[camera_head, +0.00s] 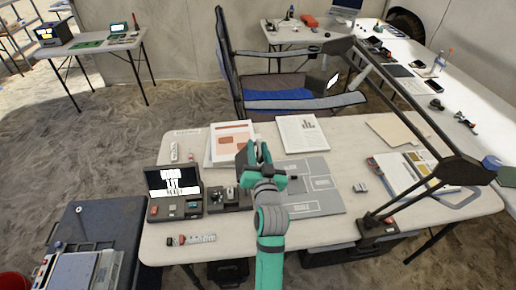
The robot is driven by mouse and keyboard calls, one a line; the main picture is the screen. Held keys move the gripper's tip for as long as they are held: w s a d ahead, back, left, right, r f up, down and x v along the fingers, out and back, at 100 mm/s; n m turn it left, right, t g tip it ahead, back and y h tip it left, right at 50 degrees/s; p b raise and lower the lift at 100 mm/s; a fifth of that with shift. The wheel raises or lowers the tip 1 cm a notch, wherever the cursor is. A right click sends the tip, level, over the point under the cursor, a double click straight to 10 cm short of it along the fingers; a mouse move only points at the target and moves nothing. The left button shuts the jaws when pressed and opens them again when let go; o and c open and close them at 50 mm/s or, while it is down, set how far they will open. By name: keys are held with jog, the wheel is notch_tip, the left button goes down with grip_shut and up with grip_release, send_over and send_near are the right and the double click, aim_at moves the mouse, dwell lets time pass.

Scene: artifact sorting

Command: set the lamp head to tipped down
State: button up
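A black jointed desk lamp rises from a base (377,228) at the right of the near table. Its lower arm goes up to a thick elbow joint (463,168), and its long upper arm (405,95) slants up and left. The dark lamp head (338,46) appears to be at the far upper end, in front of the back area; its exact tilt is hard to tell. My gripper (254,153), on a teal and grey arm, is over the middle of the near table, well apart from the lamp. Its finger gap is not clear, and I see nothing held.
The near table (325,237) holds a small lit device (174,192), a grey mat (318,195), papers (302,133), and a clipboard (415,173). A blue folding chair (285,98) stands behind it. Another long table (480,85) lies at right. A grey case (90,250) stands at lower left.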

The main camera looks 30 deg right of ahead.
jog(key=shift+s+r, duration=0.1)
jog(key=v, duration=1)
jog(key=shift+s+a, duration=0.15)
jog(key=shift+s, duration=0.15)
jog(key=s+a+f+n+g+y, duration=0.15)
jog(key=s+a+f+n, duration=0.25)
jog(key=s+a+f, duration=0.95)
jog(key=s+a+n+y, duration=0.1)
jog(key=s+a, duration=0.2)
jog(key=s, duration=0.3)
jog(key=s+a+f+n+y, duration=0.1)
jog(key=s+a, duration=0.2)
jog(key=s, duration=0.3)
jog(key=s+a+f+n+y, duration=0.1)
jog(key=s+a+y, duration=0.1)
jog(key=s, duration=0.4)
jog(key=shift+s+a+n, duration=0.3)
jog(key=shift+s+a, duration=0.05)
jog(key=shift+a, duration=0.5)
dwell(0.9)
